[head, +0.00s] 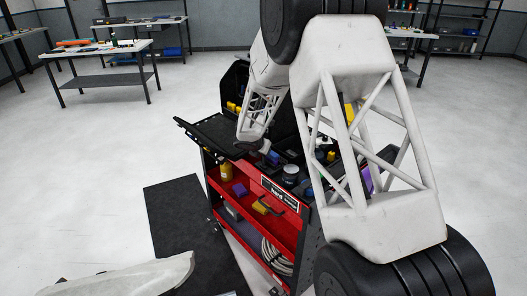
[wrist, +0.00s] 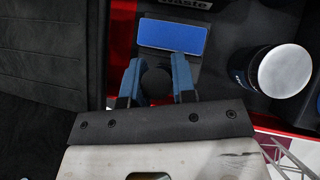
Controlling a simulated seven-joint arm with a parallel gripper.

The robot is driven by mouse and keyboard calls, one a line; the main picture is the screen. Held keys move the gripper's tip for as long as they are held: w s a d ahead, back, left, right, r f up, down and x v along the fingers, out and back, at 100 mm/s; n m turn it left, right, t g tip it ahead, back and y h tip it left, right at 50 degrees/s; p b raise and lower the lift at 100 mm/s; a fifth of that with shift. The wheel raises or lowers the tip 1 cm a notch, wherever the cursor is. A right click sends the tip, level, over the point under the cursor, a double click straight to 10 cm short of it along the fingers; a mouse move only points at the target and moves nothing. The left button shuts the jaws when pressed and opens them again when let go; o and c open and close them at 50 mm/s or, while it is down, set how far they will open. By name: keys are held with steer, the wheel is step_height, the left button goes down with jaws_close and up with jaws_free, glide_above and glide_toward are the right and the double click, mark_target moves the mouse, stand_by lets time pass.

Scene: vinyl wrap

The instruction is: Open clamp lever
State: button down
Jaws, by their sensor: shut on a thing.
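My gripper (wrist: 158,62) has its two blue fingers on either side of a dark rounded piece (wrist: 156,82) in the wrist view. The gripper is shut on this piece at the edge of the red cart (head: 257,188). The piece may be part of the clamp lever, but its shape is too dark to be sure. In the head view my gripper (head: 265,147) is small, at the cart's top front edge, and what it holds cannot be made out. No other clamp part can be told apart.
A blue block (wrist: 172,36) lies just beyond the fingertips. A round container with a pale top (wrist: 285,71) stands to the right. A black side shelf (head: 213,133) sticks out left of the cart. A dark mat (head: 187,225) lies on the floor, with open floor around it.

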steer(key=c, duration=0.9)
jaws_free()
steer(key=shift+v, duration=3.9)
steer(key=shift+d+r, duration=0.1)
